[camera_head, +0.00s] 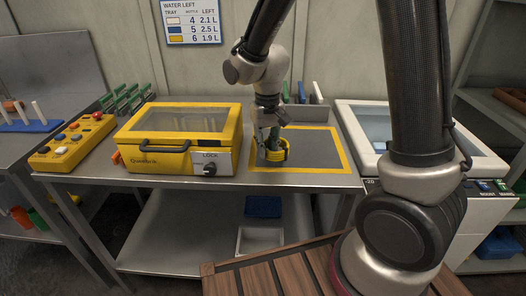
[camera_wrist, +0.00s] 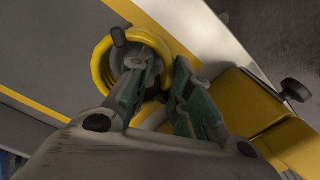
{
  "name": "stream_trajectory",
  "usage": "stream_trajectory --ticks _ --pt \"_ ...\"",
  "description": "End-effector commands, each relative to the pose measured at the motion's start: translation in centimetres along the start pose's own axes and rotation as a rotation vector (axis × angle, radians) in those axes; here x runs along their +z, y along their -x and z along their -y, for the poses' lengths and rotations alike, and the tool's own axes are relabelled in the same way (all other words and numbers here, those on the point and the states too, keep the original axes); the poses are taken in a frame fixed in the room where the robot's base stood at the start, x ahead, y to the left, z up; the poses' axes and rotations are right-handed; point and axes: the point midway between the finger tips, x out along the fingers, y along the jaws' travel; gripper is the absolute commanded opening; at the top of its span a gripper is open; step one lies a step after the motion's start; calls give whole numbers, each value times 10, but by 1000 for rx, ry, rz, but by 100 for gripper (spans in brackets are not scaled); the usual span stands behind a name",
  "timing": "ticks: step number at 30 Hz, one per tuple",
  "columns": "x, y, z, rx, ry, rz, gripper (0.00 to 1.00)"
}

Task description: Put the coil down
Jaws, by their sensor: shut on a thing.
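The coil (camera_head: 275,155) is a yellow ring at the left part of a grey mat with a yellow border (camera_head: 318,150). It also shows in the wrist view (camera_wrist: 103,68), with a grey and dark middle. My gripper (camera_head: 273,142) comes down on the coil from above. In the wrist view its green fingers (camera_wrist: 166,74) stand on either side of the ring's right-hand wall and are shut on it. The coil is at or just above the mat; I cannot tell whether it touches. The fingers hide part of it.
A yellow case (camera_head: 180,140) with a clear lid and a lock stands close to the left of the mat. A white machine (camera_head: 420,115) with an open-looking top is to the right. A grey bin (camera_head: 306,110) stands behind. The mat's right part is clear.

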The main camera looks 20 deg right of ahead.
Motion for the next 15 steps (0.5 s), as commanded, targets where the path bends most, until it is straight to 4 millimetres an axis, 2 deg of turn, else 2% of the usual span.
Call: stream_trajectory --ticks 3,6,15 --pt "1 -20 0 2 0 5 0" --pt "1 -28 0 1 0 3 0" --pt "0 -29 0 1 0 1 0"
